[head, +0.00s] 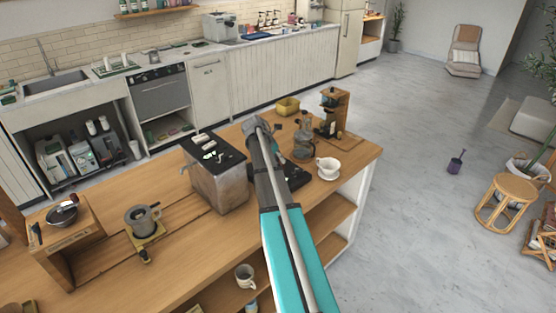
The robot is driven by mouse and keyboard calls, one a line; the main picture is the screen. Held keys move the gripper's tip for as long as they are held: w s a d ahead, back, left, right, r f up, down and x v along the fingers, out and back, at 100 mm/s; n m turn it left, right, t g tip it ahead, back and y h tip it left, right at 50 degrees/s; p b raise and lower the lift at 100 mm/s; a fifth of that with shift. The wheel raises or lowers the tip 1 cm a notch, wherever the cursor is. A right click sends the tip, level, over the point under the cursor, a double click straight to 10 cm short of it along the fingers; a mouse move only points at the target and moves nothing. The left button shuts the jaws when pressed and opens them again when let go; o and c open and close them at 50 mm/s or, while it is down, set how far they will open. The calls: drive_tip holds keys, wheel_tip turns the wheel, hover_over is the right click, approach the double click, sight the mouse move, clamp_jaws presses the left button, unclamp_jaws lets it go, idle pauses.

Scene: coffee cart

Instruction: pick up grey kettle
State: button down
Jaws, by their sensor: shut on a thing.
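My gripper (259,130) is at the far end of my arm, above the back of the wooden counter. It is shut on a grey rounded thing (249,123), which looks like the grey kettle. My arm and gripper cover most of it, so its full shape and any gap to the counter cannot be told. A black flat base (296,187) shows partly beside my arm on the counter.
A metal box with a black top (218,185) stands left of my arm. A glass pot (303,142), a white cup (328,168) and a wooden stand (338,112) are close on the right. The counter between jug and box is fairly clear.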

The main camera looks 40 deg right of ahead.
drive_tip(key=shift+r+p, duration=1.5)
drive_tip(key=shift+r, duration=0.1)
drive_tip(key=s+a+r+p, duration=0.7)
drive_tip(key=s+r+p, duration=0.2)
drive_tip(key=s, duration=0.2)
drive_tip(key=shift+s+a+r, duration=0.25)
drive_tip(key=shift+s+r, duration=0.05)
drive_tip(key=shift+s, duration=0.1)
